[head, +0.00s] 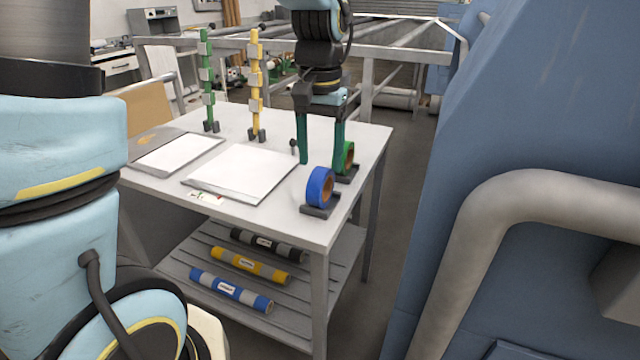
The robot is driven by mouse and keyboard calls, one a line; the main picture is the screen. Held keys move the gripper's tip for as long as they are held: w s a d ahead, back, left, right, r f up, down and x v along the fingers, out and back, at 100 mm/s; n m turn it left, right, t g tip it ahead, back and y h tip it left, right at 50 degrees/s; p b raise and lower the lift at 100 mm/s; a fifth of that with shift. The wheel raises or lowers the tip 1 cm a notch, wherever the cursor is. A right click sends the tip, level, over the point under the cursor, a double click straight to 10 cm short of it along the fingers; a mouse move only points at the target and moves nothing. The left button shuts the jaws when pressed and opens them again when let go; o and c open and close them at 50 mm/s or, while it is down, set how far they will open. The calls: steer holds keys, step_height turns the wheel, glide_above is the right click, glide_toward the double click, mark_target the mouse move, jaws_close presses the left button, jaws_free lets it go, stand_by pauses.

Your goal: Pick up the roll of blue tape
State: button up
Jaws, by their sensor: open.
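The roll of blue tape (317,188) stands upright on a small dark holder (320,211) near the front right corner of the table. A roll of green tape (347,158) stands on a similar holder just behind it, partly hidden. My gripper (320,168) points down with its two green fingers apart, open and empty. In the picture its fingertips are above and behind the blue roll, close to the green roll. I cannot tell the exact depth between the fingers and either roll.
The white table (300,225) also holds two white sheets on boards (240,174) and green (207,80) and yellow (255,85) upright posts. A lower shelf (215,240) bears several wrapped rolls. A large blue machine housing (500,130) with a thick pipe (465,250) stands right of the table.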

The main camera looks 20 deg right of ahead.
mark_target(321, 170)
step_height(321, 170, down, 4)
steer(key=shift+s+f+p, duration=0.1)
steer(key=shift+f+p, duration=0.05)
steer(key=shift+p, duration=0.4)
steer(key=shift+c, duration=0.2)
jaws_close()
